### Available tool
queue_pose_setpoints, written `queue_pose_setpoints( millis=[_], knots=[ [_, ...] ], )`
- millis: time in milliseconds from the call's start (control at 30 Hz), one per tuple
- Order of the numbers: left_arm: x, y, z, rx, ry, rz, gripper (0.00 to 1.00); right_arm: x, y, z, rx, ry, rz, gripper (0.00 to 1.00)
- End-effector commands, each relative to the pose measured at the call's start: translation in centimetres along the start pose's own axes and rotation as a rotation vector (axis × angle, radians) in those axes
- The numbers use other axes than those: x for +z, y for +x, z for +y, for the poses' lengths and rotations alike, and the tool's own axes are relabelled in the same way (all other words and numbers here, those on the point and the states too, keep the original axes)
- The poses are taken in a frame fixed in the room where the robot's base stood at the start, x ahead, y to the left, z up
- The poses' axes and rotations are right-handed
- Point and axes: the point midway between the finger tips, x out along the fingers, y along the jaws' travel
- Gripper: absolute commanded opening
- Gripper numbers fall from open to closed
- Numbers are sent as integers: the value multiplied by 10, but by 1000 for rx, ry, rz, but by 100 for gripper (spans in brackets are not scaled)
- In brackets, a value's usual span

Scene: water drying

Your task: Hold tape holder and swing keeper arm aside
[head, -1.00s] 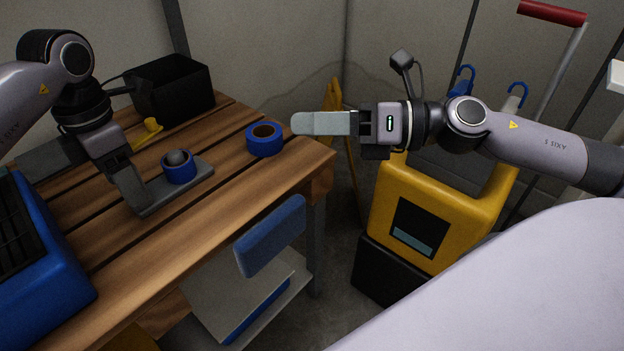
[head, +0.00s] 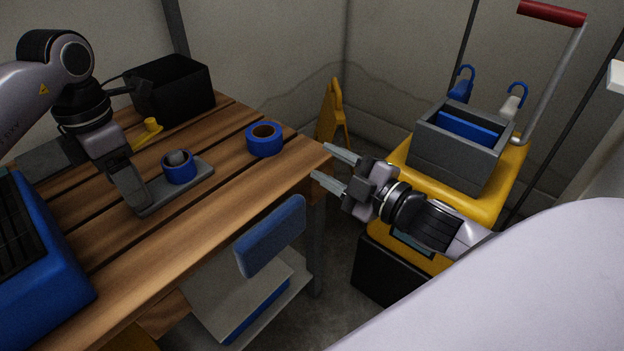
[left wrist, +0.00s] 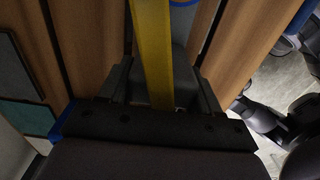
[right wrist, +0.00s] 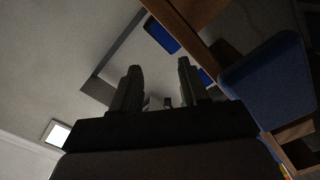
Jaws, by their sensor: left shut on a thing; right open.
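The tape holder (head: 201,177) is a flat grey base on the bench. A blue tape roll (head: 179,173) sits around its grey post (head: 178,158). My left gripper (head: 138,203) is shut on the left end of the holder. A yellow bar with a knob (head: 150,126), seemingly the keeper arm, lies behind the gripper, pointing away from the roll. In the left wrist view the yellow bar (left wrist: 152,50) runs between the fingers, and its hinge is hidden. My right gripper (head: 322,161) is open and empty, at the bench's right corner, apart from the holder.
A loose blue tape roll (head: 264,146) lies on the bench (head: 235,180). A black bin (head: 178,92) stands behind, and a blue crate (head: 40,260) at left. A yellow cart (head: 470,200) with a grey box (head: 455,160) stands at right. A blue panel (head: 270,236) is below the bench edge.

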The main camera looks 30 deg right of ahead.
Motion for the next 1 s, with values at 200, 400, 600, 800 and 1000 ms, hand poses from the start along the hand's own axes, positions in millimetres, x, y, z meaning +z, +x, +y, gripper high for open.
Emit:
queue_pose_setpoints(
  millis=[200, 400, 600, 800, 1000],
  knots=[
    [0, 0, 0, 0, 0, -1, 30, 15, -6, -21, -22, 175, -87, 44],
    [0, 0, 0, 0, 0, -1, 30, 18, -8, -27, -28, 222, -110, 44],
    [0, 0, 0, 0, 0, -1, 30, 18, -8, -27, -28, 222, -110, 44],
    [0, 0, 0, 0, 0, -1, 30, 18, -7, -27, -28, 220, -109, 0],
    [0, 0, 0, 0, 0, 0, 30, 17, -4, -17, -5, 282, -115, 0]
  ],
)
